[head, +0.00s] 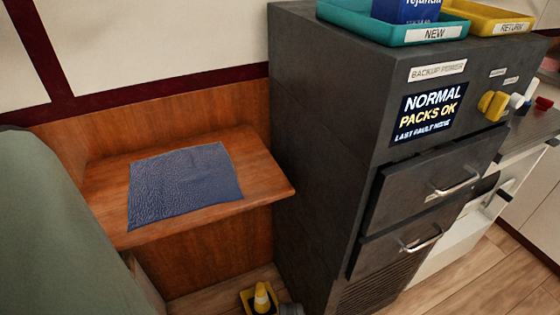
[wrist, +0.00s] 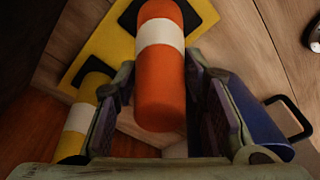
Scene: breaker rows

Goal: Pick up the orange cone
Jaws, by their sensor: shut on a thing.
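The orange cone (wrist: 160,95) has a white band and a dark base, and its rounded orange top points toward the wrist camera. My gripper (wrist: 161,78) has one finger on each side of the cone and is shut on it. The cone's base lies over a yellow surface in the wrist view; I cannot tell whether it touches it. The orange cone is not visible in the head view.
A yellow cone with a white band (wrist: 80,120) stands left of my gripper; a yellow cone (head: 262,297) shows at the bottom of the head view. A blue object (wrist: 258,125) with a black handle is close on the right. A dark cabinet (head: 320,150) and wooden shelf (head: 265,180) rise nearby.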

